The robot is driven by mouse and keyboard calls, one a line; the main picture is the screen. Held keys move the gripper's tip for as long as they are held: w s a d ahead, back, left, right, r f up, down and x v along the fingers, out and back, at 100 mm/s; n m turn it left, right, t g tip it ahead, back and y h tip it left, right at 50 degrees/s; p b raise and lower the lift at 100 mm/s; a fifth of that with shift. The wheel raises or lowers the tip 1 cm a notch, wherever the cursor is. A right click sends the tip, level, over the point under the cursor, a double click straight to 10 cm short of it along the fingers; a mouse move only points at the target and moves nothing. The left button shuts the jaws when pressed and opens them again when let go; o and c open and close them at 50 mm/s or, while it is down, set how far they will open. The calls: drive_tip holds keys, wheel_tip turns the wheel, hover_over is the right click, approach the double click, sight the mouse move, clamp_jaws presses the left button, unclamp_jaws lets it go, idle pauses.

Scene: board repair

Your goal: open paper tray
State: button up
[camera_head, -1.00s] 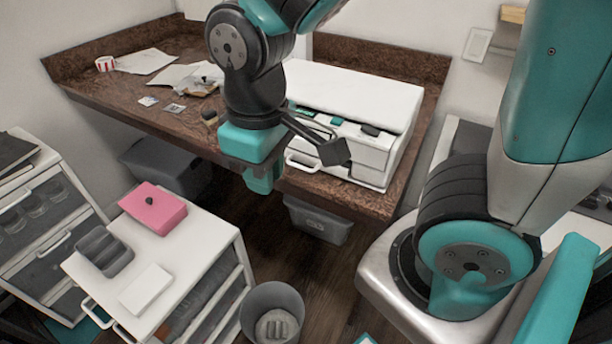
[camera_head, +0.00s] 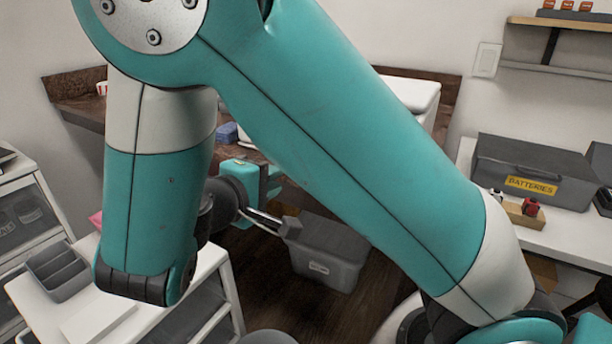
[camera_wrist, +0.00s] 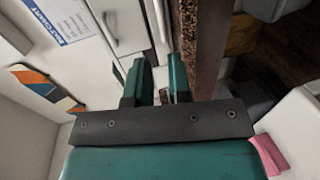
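The white printer (camera_head: 415,92) stands on the brown desk, mostly hidden behind my arm in the head view. In the wrist view its white front (camera_wrist: 90,45) fills the upper left, with a slim white handle-like bar (camera_wrist: 156,20) running down toward my fingertips. I take this bar to be on the paper tray; the tray looks closed, though much of it is hidden. My gripper (camera_wrist: 158,68) has its two teal fingers parted, close to the bar's lower end. I cannot tell whether the bar lies between them. My gripper also shows in the head view (camera_head: 270,182), low beside the desk edge.
The desk edge (camera_wrist: 186,35) runs close to the right of my fingers. A grey bin (camera_head: 328,255) stands on the floor below. A white drawer cabinet (camera_head: 205,275) is at the lower left. A batteries box (camera_head: 535,170) sits on the right-hand bench.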

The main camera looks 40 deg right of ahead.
drive_tip(key=x, duration=1.3)
drive_tip(key=shift+b, duration=0.3)
drive_tip(key=shift+s, duration=0.1)
clamp_jaws()
